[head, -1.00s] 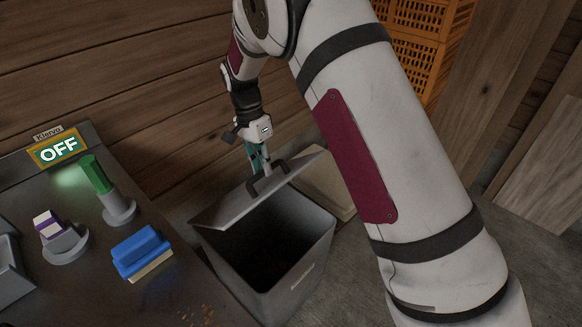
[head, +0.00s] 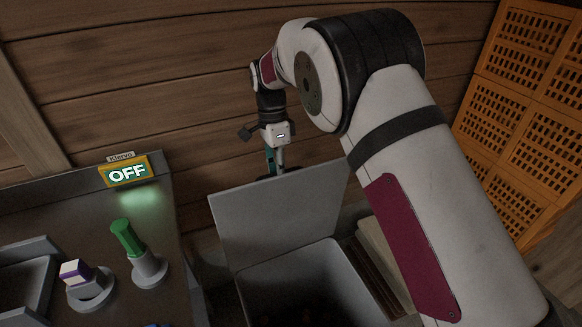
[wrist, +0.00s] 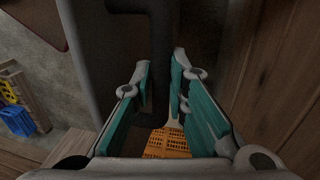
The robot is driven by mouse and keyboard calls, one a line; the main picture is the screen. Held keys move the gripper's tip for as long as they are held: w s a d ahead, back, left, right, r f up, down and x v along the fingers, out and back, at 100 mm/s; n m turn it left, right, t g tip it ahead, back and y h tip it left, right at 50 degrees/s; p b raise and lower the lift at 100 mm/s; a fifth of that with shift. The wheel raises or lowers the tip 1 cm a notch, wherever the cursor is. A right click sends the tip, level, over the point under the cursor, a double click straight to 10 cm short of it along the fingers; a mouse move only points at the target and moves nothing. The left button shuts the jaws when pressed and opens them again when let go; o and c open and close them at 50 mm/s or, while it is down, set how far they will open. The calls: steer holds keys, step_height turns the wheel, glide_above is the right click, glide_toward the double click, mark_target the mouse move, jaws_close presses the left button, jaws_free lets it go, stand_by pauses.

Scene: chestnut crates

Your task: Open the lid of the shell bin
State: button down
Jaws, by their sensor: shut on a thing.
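The shell bin (head: 245,300) is a grey box standing beside the dark workbench, with its mouth open towards me. Its flat grey lid (head: 280,215) stands steeply tilted up along the far side of the mouth. My gripper (head: 275,168) is at the lid's top edge, on its far side; the lid hides the fingertips and the handle in the head view. In the wrist view my gripper (wrist: 162,65) has its teal-padded fingers on either side of a dark bar (wrist: 160,85), which looks like the lid handle, and is shut on it.
A plank wall (head: 120,80) stands close behind. Orange crates (head: 520,120) are stacked at right.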

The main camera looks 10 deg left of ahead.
steer(key=shift+w+a+f, duration=0.2)
steer(key=shift+a+f, duration=0.05)
steer(key=shift+f, duration=0.2)
steer(key=c, duration=1.6)
jaws_free()
steer(key=shift+w, duration=0.1)
steer(key=shift+o, duration=0.2)
steer(key=shift+r, duration=0.1)
steer(key=shift+w+r, duration=0.1)
steer(key=shift+r, duration=0.05)
step_height(320, 180, up, 11)
steer(key=w+a, duration=0.1)
steer(key=w, duration=0.1)
steer(key=shift+a+r, duration=0.2)
steer(key=shift+a, duration=0.05)
